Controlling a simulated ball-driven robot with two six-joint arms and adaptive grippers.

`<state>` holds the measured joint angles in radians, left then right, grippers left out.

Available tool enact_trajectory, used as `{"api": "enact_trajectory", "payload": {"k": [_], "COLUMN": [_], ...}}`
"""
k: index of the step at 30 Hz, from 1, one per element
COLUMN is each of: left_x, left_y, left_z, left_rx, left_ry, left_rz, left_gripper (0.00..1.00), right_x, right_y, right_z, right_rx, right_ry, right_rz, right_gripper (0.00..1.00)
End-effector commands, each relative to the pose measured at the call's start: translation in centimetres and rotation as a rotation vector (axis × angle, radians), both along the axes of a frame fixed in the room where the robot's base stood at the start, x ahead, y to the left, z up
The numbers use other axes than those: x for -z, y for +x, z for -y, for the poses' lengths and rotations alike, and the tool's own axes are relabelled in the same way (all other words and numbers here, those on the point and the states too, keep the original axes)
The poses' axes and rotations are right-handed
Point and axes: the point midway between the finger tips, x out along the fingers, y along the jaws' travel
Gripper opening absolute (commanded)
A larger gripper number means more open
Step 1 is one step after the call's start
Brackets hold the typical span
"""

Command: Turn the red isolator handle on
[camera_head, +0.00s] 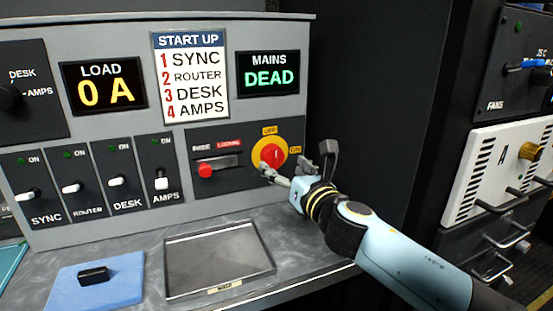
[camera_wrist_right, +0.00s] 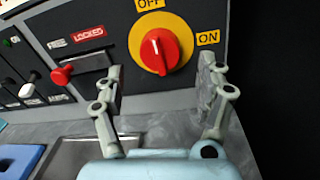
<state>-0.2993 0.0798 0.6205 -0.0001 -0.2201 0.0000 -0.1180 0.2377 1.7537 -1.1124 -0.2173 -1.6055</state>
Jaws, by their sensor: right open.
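The red isolator handle (camera_head: 271,156) sits on a round yellow plate on the panel. It also shows in the right wrist view (camera_wrist_right: 158,50), with its white mark pointing up toward the OFF label (camera_wrist_right: 150,4). The ON label (camera_wrist_right: 208,38) is to its right. My right gripper (camera_head: 285,172) is just in front of and below the handle. In the right wrist view its open fingers (camera_wrist_right: 162,78) stand apart, one on each side below the handle, with nothing between them. My left gripper is not in view.
A red knob (camera_head: 205,170) on a slide marked LOCKED is left of the handle. Several switches (camera_head: 116,181) stand further left. The MAINS display (camera_head: 268,74) reads DEAD; the LOAD display (camera_head: 103,84) reads 0 A.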

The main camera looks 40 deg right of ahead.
Motion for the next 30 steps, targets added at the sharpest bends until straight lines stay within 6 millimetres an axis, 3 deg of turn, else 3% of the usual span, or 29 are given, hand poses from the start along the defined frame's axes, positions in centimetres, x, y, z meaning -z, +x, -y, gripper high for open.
{"api": "enact_trajectory", "payload": {"k": [3,7,18,30], "left_x": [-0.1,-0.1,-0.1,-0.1], "left_y": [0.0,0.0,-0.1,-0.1], "left_z": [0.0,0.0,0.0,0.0], "left_rx": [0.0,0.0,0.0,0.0], "left_ry": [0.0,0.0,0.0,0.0], "left_rz": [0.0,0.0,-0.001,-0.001], "left_gripper": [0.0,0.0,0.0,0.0], "right_x": [-0.1,0.0,0.0,0.0], "right_y": [2.1,3.5,4.2,4.2], "right_z": [0.4,0.6,0.7,0.7], "right_rx": [0.001,0.001,0.001,0.001], "right_ry": [0.001,0.001,0.002,0.002], "right_rz": [0.001,0.0,-0.001,-0.001], "right_gripper": [0.73,0.73,0.73,0.22]}}
